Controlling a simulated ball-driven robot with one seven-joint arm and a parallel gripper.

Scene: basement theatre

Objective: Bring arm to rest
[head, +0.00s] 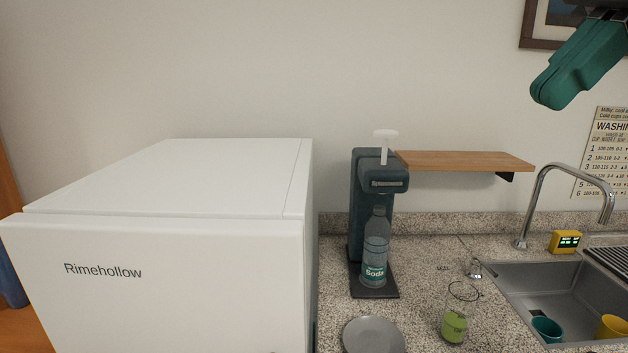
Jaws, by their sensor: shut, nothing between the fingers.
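My gripper (548,92) hangs at the upper right of the head view, in front of the pale wall. Its teal, rounded fingers lie together and point down and to the left. It is shut and holds nothing. It appears above and to the right of the wooden shelf (465,162), with no contact seen. The rest of my arm is mostly outside the picture.
A white Rimehollow appliance (165,260) fills the left. A soda machine (368,220) with a bottle (375,255) stands centrally on the granite counter. A grey plate (373,336), a green-filled glass (454,327), and a sink (560,290) with cups and tap (543,185) are nearby.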

